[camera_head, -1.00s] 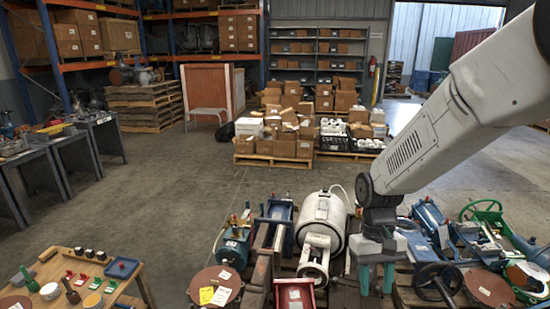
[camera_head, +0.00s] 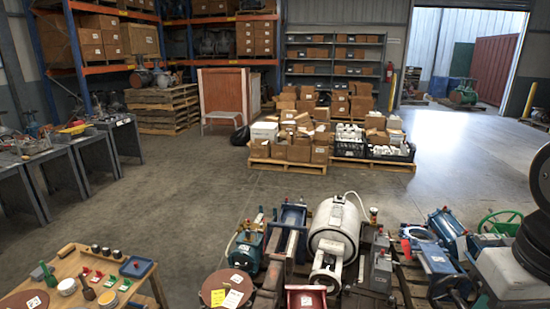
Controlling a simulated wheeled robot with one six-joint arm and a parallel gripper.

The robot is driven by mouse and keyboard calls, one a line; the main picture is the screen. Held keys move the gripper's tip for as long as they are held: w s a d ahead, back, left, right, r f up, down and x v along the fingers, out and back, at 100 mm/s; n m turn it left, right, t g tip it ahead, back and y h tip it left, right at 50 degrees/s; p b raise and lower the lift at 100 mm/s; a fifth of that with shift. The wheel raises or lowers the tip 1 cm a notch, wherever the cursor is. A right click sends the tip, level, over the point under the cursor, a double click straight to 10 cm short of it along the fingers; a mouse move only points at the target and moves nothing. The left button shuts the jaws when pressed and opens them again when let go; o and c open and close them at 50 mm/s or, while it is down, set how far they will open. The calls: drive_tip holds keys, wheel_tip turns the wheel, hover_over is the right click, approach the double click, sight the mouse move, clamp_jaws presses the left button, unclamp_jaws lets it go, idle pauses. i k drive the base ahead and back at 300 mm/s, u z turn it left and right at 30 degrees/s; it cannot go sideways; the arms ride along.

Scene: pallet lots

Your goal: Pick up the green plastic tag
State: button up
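Small green tags (camera_head: 111,281) lie on the wooden table at the lower left, beside similar small red tags (camera_head: 97,277). At this size I cannot tell which green piece is the task's tag, nor whether they are plastic. My arm shows only as a dark joint and a grey link at the lower right edge. My gripper's fingers are not visible, and it is far from the table.
The wooden table (camera_head: 66,270) also holds a blue tray (camera_head: 136,267), black-capped jars, stamps and a brown disc (camera_head: 25,303). Pallets of valves and a white motor (camera_head: 334,228) fill the lower middle and right. Open floor lies between the table and the stacked boxes (camera_head: 295,140).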

sight(124, 288)
drive_tip(key=u, duration=2.25)
drive_tip(key=i, duration=0.9)
drive_tip(key=u, duration=0.45)
drive_tip(key=i, duration=0.65)
drive_tip(key=z, duration=1.05)
drive_tip(key=i, duration=0.65)
drive_tip(key=z, duration=0.75)
